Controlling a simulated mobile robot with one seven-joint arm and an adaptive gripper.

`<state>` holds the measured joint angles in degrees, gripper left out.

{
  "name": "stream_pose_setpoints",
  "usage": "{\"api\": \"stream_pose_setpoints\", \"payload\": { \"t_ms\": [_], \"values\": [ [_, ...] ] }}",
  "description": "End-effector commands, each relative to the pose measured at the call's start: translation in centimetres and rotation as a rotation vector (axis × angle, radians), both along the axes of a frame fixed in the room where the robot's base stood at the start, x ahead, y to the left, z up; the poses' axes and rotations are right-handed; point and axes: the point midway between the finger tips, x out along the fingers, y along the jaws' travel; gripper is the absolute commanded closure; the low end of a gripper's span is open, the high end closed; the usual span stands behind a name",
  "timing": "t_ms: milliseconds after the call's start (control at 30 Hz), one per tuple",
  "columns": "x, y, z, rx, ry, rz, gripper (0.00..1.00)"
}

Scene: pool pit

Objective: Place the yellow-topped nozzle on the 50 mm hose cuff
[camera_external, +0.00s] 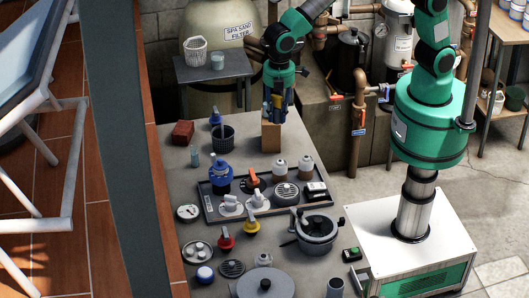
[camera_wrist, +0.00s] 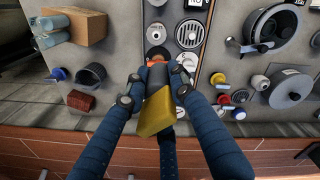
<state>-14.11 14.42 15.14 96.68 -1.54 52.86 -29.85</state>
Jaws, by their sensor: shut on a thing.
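My gripper (camera_wrist: 155,82) is shut on the yellow-topped nozzle (camera_wrist: 156,113), which fills the middle of the wrist view. Its wedge-shaped yellow top faces the camera and a dark grey body shows beyond it. In the external view my gripper (camera_external: 278,100) hangs at the back of the bench, in line with the wooden block; the nozzle cannot be made out there. I cannot tell for sure which piece is the 50 mm hose cuff. The dark tray (camera_external: 213,214) holds a blue fitting (camera_external: 221,180), white fittings and an orange-handled piece (camera_external: 252,178). The nozzle and fingers hide part of the tray in the wrist view.
A wooden block (camera_external: 271,137), dark cup (camera_external: 223,138) and red brick (camera_external: 183,133) stand at the back of the bench.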

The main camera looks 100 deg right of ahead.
Motion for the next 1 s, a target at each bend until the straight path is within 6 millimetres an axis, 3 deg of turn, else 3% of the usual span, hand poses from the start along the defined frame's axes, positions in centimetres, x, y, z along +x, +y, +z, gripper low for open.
{"api": "stream_pose_setpoints", "payload": {
  "t_ms": [33,467,767,1000],
  "values": [
    [0.0,2.0,0.2,-0.001,0.001,0.033,1.0],
    [-1.5,17.2,0.0,-0.007,-0.007,0.295,1.0],
    [-4.8,27.9,-0.4,-0.009,-0.014,0.478,1.0],
    [-8.7,36.1,-0.9,-0.011,-0.019,0.622,1.0]
  ]
}}
